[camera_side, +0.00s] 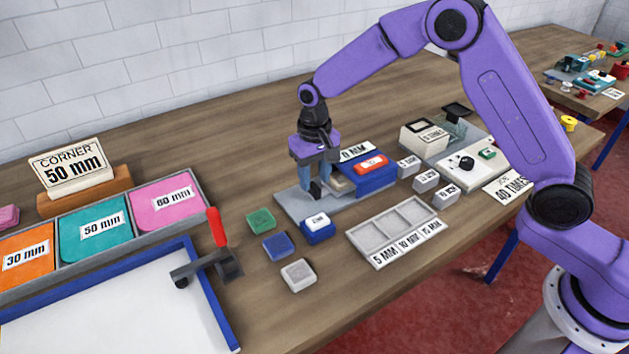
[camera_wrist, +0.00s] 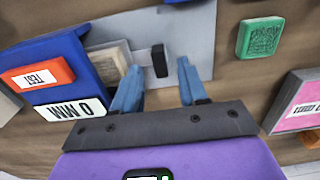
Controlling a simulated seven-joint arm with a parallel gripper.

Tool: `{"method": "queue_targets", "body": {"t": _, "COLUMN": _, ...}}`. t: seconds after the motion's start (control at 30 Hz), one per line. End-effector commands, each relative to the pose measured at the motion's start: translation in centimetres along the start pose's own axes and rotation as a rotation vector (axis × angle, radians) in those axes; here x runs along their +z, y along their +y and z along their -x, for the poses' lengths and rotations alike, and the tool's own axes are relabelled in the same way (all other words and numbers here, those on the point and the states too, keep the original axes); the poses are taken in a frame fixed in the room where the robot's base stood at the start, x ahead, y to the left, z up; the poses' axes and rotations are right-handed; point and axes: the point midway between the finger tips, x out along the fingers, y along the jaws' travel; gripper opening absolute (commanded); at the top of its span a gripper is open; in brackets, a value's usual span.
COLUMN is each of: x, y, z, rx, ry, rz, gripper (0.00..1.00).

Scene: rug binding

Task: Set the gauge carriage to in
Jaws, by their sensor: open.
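The gauge has a grey base plate (camera_side: 290,205) and a blue body (camera_side: 378,180) carrying a red TEST button (camera_side: 370,164) and a label reading 0 MM (camera_side: 356,151). A beige block (camera_wrist: 108,60) sits at the blue body's edge. A small black upright handle (camera_wrist: 160,61), seemingly the carriage's, stands on the plate beside that block. My gripper (camera_side: 316,185) is low over the plate, pointing down. In the wrist view my gripper (camera_wrist: 160,72) is open, with a blue finger on each side of the handle and gaps between. Contact is not visible.
Green (camera_side: 261,220), blue (camera_side: 278,244) and grey (camera_side: 298,274) blocks and a blue white-topped block (camera_side: 318,228) lie in front. A three-slot tray (camera_side: 365,240) is to the right. A red-handled clamp (camera_side: 216,228) and coloured bins (camera_side: 95,232) are at left.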

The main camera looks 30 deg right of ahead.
Motion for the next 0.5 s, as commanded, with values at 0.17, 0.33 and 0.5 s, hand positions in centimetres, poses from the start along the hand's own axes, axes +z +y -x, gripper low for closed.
{"method": "queue_targets", "body": {"t": 0.17, "x": 0.0, "y": 0.0, "z": -1.7, "rx": 0.0, "ry": -0.001, "rz": 0.0, "gripper": 0.43}}
{"method": "queue_targets", "body": {"t": 0.33, "x": 0.0, "y": 0.0, "z": -2.1, "rx": 0.0, "ry": 0.001, "rz": 0.0, "gripper": 0.43}}
{"method": "queue_targets", "body": {"t": 0.5, "x": 0.0, "y": 0.0, "z": -2.1, "rx": 0.0, "ry": 0.001, "rz": 0.0, "gripper": 0.43}}
